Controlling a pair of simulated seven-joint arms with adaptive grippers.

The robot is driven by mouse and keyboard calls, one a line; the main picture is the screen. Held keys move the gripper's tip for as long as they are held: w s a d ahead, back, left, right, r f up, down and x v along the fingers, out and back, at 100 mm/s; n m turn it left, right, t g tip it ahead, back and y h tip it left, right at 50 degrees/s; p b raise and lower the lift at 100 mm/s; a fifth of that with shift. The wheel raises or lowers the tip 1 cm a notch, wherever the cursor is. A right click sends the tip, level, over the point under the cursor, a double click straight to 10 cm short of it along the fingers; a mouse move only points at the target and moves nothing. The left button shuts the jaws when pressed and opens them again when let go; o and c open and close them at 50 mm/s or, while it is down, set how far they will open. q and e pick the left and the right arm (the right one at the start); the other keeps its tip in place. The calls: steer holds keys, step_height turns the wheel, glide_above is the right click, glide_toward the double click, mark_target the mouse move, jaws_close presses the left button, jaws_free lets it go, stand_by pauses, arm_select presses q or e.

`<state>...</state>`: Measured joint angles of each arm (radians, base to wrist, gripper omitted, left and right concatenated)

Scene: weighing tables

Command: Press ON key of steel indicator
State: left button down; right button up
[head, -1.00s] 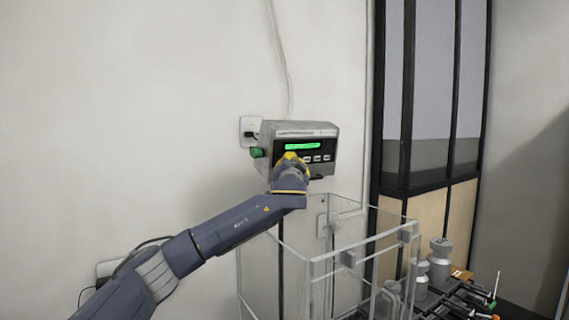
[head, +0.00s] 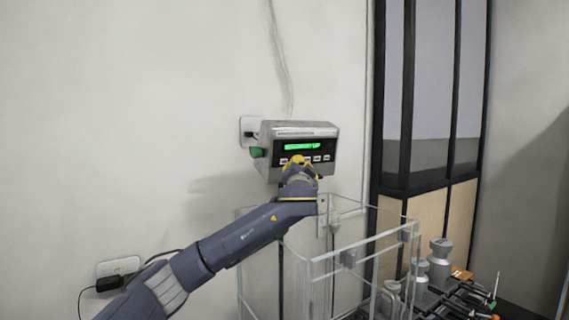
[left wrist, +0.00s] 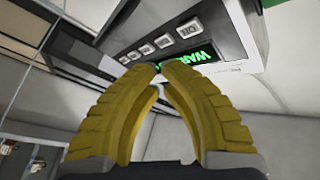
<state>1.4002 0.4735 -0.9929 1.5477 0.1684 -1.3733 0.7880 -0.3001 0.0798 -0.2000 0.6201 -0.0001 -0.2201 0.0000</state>
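The steel indicator (head: 325,130) is a grey box with a black front panel, a lit green display (head: 302,146) and a row of small light keys. In the left wrist view the indicator (left wrist: 205,15) shows upside down, with several keys (left wrist: 147,49) and part of the green text. My left gripper (head: 297,160) is in front of the lower left of the panel and hides part of the key row. In the left wrist view its yellow fingers (left wrist: 159,67) meet at the tips with nothing between them. I cannot tell whether they touch the panel. My right gripper is out of view.
A clear-walled box (head: 365,245) stands below and right of the indicator, close under my left wrist. Metal weights (head: 440,262) stand at the lower right. A green knob (head: 257,152) sticks out at the indicator's left side. A wall socket (head: 250,130) is behind it.

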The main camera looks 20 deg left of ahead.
arm_select(q)
steer(key=shift+s+d+f, duration=0.1)
steer(key=shift+s+d, duration=0.45)
steer(key=shift+d, duration=0.15)
stand_by(0.4)
